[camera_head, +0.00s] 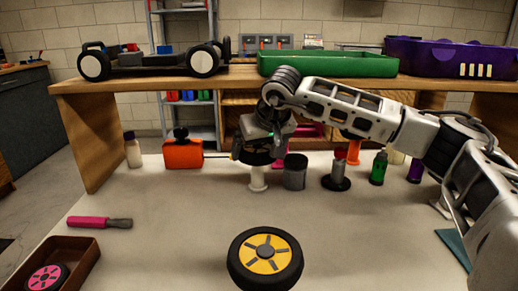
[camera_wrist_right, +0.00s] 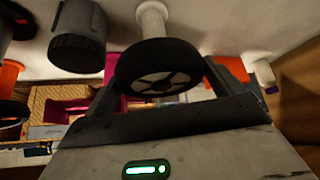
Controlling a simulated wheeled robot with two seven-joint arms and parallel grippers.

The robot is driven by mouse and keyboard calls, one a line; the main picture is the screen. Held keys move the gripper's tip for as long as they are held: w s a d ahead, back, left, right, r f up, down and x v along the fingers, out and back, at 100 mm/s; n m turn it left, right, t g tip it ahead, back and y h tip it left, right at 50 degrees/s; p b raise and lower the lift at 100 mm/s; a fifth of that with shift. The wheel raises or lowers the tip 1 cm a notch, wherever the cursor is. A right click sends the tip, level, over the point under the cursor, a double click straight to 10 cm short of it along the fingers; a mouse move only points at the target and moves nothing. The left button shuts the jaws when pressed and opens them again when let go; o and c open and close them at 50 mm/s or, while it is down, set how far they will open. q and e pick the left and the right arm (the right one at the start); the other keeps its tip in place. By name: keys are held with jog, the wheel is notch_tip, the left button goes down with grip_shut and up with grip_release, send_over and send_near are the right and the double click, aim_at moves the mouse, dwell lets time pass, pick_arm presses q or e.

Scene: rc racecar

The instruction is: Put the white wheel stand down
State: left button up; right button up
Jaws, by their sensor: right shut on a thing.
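The white wheel stand (camera_head: 258,178) shows in the head view as a white stem with a flared foot, below a dark disc. My right gripper (camera_head: 258,150) is shut on its upper, dark part. In the right wrist view, the black disc (camera_wrist_right: 158,70) sits between the finger tips of my right gripper (camera_wrist_right: 160,82), with the white stem rising from it toward the pale tabletop. The foot is upright at or just above the tabletop; I cannot tell whether it touches. My left gripper is not in view.
A dark grey cylinder (camera_head: 295,172) stands close right of the stand, with a silver stand (camera_head: 336,182) beyond. An orange can (camera_head: 183,154) is at left. A yellow-hubbed wheel (camera_head: 265,258) lies in front. The table (camera_head: 170,215) is clear between them.

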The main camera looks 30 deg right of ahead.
jog(key=shift+f, duration=0.15)
jog(key=o, duration=0.7)
jog(key=shift+s+r, duration=0.2)
jog(key=shift+r, duration=0.35)
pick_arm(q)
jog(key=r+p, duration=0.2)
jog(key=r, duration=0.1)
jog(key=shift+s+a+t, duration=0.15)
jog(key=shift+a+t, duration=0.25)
pick_arm(e)
jog(key=v, duration=1.1)
jog(key=shift+s, duration=0.15)
